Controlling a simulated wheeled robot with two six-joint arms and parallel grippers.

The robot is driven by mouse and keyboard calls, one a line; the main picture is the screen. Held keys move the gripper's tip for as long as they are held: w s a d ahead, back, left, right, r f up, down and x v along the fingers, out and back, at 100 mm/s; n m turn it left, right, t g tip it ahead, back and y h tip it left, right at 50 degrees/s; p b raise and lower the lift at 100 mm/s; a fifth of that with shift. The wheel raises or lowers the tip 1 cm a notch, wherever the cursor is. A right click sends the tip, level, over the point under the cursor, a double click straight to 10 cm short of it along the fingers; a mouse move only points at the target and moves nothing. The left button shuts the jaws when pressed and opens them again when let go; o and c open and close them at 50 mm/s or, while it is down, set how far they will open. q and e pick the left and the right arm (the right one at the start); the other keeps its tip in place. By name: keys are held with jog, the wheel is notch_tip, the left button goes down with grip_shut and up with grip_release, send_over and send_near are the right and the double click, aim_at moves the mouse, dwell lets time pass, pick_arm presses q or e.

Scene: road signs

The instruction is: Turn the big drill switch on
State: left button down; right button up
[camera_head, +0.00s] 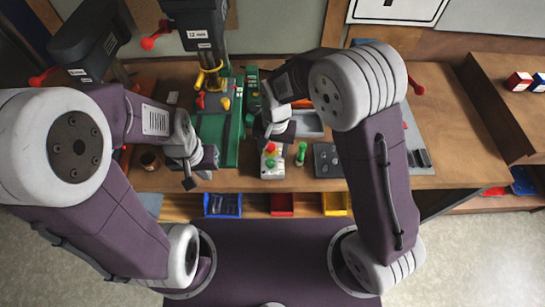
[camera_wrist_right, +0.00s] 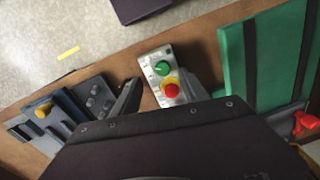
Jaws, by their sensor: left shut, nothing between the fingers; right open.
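A pale switch box (camera_wrist_right: 155,96) with a round green button (camera_wrist_right: 162,68) and a red button (camera_wrist_right: 171,88) on a yellow collar lies on the bench. My right gripper (camera_wrist_right: 158,78) is open, with one dark finger on each side of the box. I cannot tell whether the fingers touch it. In the head view my right gripper (camera_head: 273,140) is just behind the box. My left gripper (camera_head: 189,181) is shut and empty, to the left of the green base.
A smaller dark drill (camera_head: 85,45) stands at the back left. A green upright object (camera_head: 301,154) stands right of the box, with a dark plate (camera_head: 326,160) beyond. Blue (camera_head: 222,205), red (camera_head: 282,204) and yellow (camera_head: 335,203) bins sit below the bench's front edge.

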aim_at(271, 162)
jog(key=f, duration=0.2)
jog(key=w+f+p, duration=0.1)
jog(key=f, duration=0.5)
jog(key=shift+w+a+f+p, duration=0.2)
jog(key=shift+w+a+p, duration=0.1)
jog(key=shift+w+a, duration=0.1)
jog(key=shift+s+f, duration=0.2)
jog(key=shift+f, duration=0.05)
jog(key=shift+s+d, duration=0.15)
jog(key=shift+s, duration=0.15)
jog(key=shift+w+f, duration=0.1)
jog(key=shift+w, duration=0.1)
jog(key=c, duration=0.4)
jog(key=shift+w, duration=0.15)
jog(key=c, duration=0.5)
pick_arm(q)
jog(key=shift+w+a+r, duration=0.1)
jog(key=shift+w+r, duration=0.55)
pick_arm(e)
grip_shut()
